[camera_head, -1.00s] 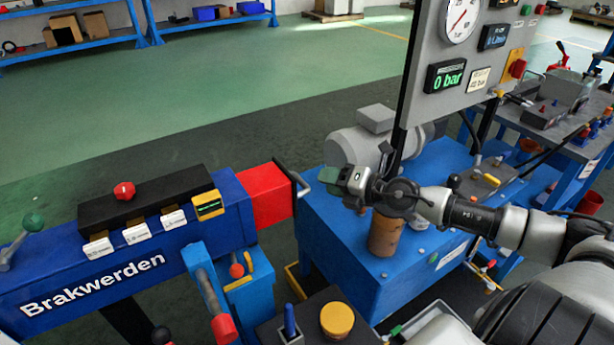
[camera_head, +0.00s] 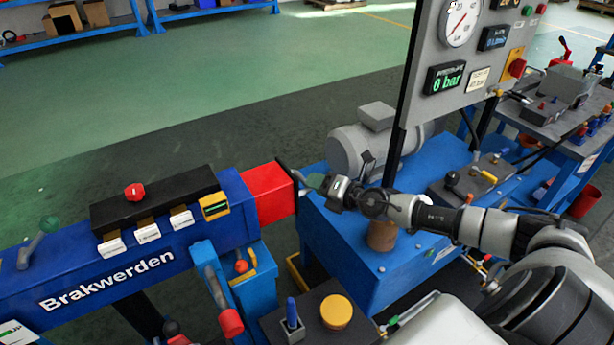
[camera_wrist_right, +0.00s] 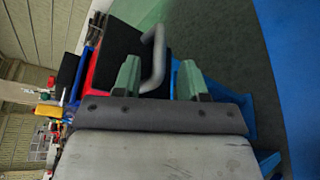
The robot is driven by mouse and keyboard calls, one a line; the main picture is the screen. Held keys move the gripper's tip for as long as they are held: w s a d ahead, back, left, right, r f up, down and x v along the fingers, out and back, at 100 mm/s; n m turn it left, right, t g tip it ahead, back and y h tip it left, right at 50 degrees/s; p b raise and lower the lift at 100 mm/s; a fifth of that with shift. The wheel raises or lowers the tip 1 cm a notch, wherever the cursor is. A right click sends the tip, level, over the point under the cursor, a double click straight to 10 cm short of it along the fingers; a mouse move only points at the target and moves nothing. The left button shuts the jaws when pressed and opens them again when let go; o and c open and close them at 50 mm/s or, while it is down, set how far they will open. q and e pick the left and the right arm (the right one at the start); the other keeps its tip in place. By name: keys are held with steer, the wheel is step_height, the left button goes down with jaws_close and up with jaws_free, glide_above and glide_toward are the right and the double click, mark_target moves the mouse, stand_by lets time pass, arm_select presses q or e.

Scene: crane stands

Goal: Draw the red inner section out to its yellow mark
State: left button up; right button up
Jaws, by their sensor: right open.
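The red inner section (camera_head: 270,192) sticks a short way out of the right end of the blue beam (camera_head: 80,268) marked Brakwerden. Its dark end plate carries a grey bar handle (camera_wrist_right: 156,55), seen clearly in the right wrist view. No yellow mark can be made out on the visible red part. My right gripper (camera_head: 322,184) is at the handle. In the right wrist view its two green fingers (camera_wrist_right: 158,80) are open, with the handle's bar reaching between them. The head view cannot show whether they touch it. My left gripper is not in view.
A yellow-framed display (camera_head: 214,206) sits at the beam's end. A blue power unit (camera_head: 345,255) with a grey motor (camera_head: 362,148) stands right of the section, below my right arm. A gauge panel (camera_head: 455,75) reads 0 bar. Green floor behind is clear.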

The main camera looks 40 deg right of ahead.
steer(key=shift+x, duration=2.05)
steer(key=shift+c, duration=0.2)
jaws_close()
